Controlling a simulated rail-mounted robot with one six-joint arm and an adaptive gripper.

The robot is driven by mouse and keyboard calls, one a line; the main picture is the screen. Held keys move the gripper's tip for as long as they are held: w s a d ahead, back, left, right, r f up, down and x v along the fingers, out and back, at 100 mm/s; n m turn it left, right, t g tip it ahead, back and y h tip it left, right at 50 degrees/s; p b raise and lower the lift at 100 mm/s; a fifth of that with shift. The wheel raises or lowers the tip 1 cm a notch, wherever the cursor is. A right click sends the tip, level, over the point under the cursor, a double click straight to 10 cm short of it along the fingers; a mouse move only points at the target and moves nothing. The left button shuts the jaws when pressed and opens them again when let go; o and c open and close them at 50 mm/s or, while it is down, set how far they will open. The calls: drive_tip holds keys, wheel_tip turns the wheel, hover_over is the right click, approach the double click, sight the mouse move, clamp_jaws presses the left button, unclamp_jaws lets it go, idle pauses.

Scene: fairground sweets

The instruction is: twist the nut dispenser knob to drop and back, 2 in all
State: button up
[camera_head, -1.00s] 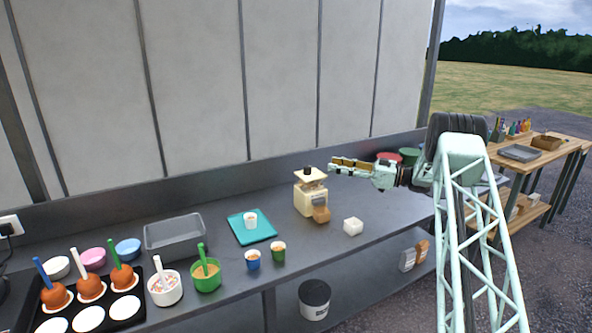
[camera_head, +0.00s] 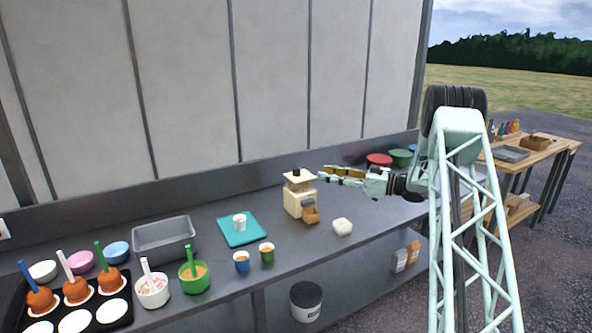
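The nut dispenser (camera_head: 293,201) is a cream box on the counter, with a dark cap on top and a brown tray (camera_head: 311,216) at its lower front. A small greyish part shows on its front above the tray; it is too small to tell whether this is the knob or how it is turned. My gripper (camera_head: 320,173) is in the air to the right of the dispenser's top, its fingers pointing left. The fingers look apart with nothing between them. The gripper appears clear of the dispenser.
A blue cup (camera_head: 241,262) and green cup (camera_head: 267,253) stand near the front edge. The wall (camera_head: 190,90) runs behind.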

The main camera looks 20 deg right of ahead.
sight(297, 168)
drive_tip(key=shift+w, duration=0.1)
drive_tip(key=shift+b+x, duration=1.2)
drive_tip(key=shift+x, duration=5.65)
drive_tip(key=shift+c, duration=0.2)
drive_tip(key=c, duration=0.8)
